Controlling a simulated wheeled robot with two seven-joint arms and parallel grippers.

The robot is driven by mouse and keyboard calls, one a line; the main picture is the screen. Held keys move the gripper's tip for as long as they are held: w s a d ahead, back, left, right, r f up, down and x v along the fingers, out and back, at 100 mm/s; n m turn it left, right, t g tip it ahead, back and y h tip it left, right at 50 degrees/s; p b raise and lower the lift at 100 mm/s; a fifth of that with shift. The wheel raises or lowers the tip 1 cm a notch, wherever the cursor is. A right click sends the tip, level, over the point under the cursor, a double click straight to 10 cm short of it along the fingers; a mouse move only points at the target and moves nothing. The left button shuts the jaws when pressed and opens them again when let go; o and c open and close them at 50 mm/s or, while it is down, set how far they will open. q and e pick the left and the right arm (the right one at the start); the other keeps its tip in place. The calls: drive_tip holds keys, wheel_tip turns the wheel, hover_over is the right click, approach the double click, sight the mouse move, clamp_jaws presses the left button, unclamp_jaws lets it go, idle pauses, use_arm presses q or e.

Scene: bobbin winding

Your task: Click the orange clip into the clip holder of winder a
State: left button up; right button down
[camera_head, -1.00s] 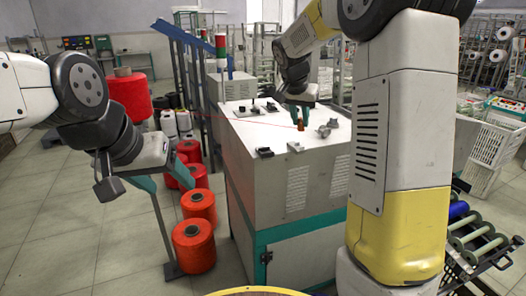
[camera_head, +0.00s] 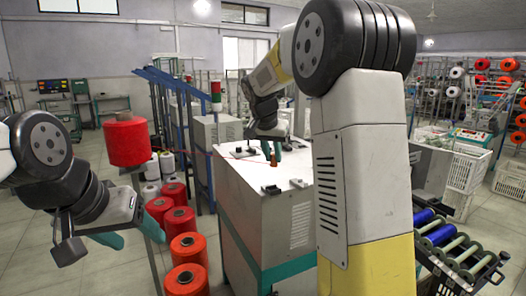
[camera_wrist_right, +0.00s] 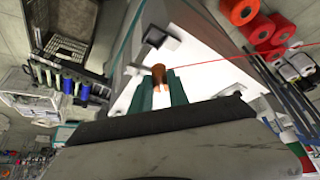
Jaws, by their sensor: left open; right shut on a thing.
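The orange clip (camera_head: 273,160) is a small orange-brown piece over the white top of a box-shaped machine (camera_head: 240,170). My right gripper (camera_head: 273,147) is shut on it from above. In the right wrist view the clip (camera_wrist_right: 157,75) stands between the two teal fingertips (camera_wrist_right: 160,88). A red thread (camera_wrist_right: 235,58) runs from near it to the right. I cannot tell whether the clip touches the machine top, or which fitting is the clip holder of winder a. My left gripper (camera_head: 128,234) is open and empty at the left, away from the machine.
A bobbin rack (camera_head: 445,240) stands at the right. My right arm hides part of the machine.

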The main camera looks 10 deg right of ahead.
drive_tip(key=shift+f, duration=2.4)
drive_tip(key=shift+f, duration=0.15)
drive_tip(key=shift+f, duration=1.9)
drive_tip(key=c, duration=1.2)
unclamp_jaws()
drive_tip(key=shift+r, duration=0.15)
drive_tip(key=v, duration=0.7)
drive_tip(key=shift+s+a+r, duration=0.15)
drive_tip(key=shift+s+r, duration=0.05)
drive_tip(key=shift+r, duration=0.1)
